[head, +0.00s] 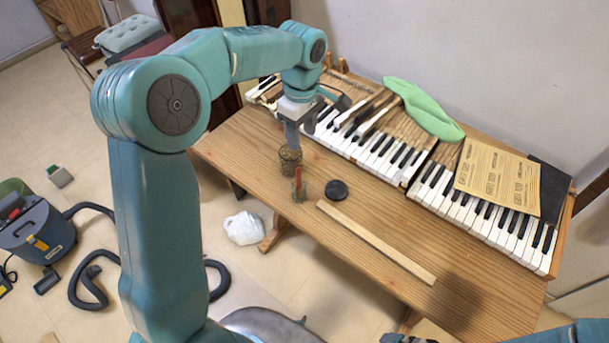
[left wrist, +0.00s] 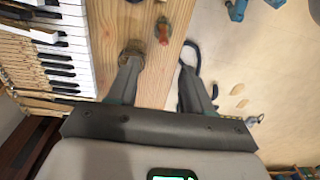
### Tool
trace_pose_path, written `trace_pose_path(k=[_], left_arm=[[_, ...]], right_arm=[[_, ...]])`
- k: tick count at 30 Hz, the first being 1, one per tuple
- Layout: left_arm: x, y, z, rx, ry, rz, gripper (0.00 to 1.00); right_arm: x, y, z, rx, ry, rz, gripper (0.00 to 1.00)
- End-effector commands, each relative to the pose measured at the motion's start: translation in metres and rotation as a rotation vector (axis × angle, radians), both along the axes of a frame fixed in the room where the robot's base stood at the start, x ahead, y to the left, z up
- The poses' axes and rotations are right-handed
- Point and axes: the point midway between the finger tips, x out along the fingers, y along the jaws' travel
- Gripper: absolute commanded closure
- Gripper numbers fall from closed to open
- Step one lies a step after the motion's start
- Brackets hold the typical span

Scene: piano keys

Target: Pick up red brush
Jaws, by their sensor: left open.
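The red brush (head: 299,177) looks like a small upright reddish-orange piece in or beside a small clear holder on the wooden table. It also shows in the left wrist view (left wrist: 163,31), near the table edge beyond the fingers. My left gripper (head: 291,143) is open over the table, just behind and left of the brush in the head view, and apart from it. In the left wrist view the two fingers (left wrist: 160,67) are spread with nothing between them. One fingertip overlaps a brown mesh cup (head: 289,163) in view.
A black round lid (head: 336,190) lies right of the brush. A long wooden strip (head: 375,241) lies along the table (head: 440,285). Piano keyboards (head: 480,217), a green cloth (head: 424,109) and sheet music (head: 497,178) are behind. A white bag (head: 244,228) is on the floor.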

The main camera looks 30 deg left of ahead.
Motion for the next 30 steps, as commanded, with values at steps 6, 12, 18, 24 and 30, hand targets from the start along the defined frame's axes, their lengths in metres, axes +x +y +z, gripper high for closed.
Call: trace_pose_path(k=[6,12,18,24,30], left_arm=[[-0.006,0.001,-0.033,0.002,0.007,0.008,0.5],[-0.008,0.002,-0.079,0.0,0.005,0.007,0.5],[-0.007,0.002,-0.105,0.001,0.001,0.006,0.5],[-0.008,0.003,-0.124,0.0,0.005,0.006,0.5],[-0.006,0.004,-0.155,0.0,0.003,0.006,0.5]], right_arm=[[-0.001,0.0,0.003,0.0,0.001,0.0,0.0],[0.0,0.0,0.009,0.0,0.001,0.0,0.0],[0.0,0.0,0.011,0.0,0.001,0.0,0.0],[0.0,0.0,0.022,0.0,0.001,0.0,0.0],[0.0,0.0,0.03,0.0,0.001,0.0,0.0]])
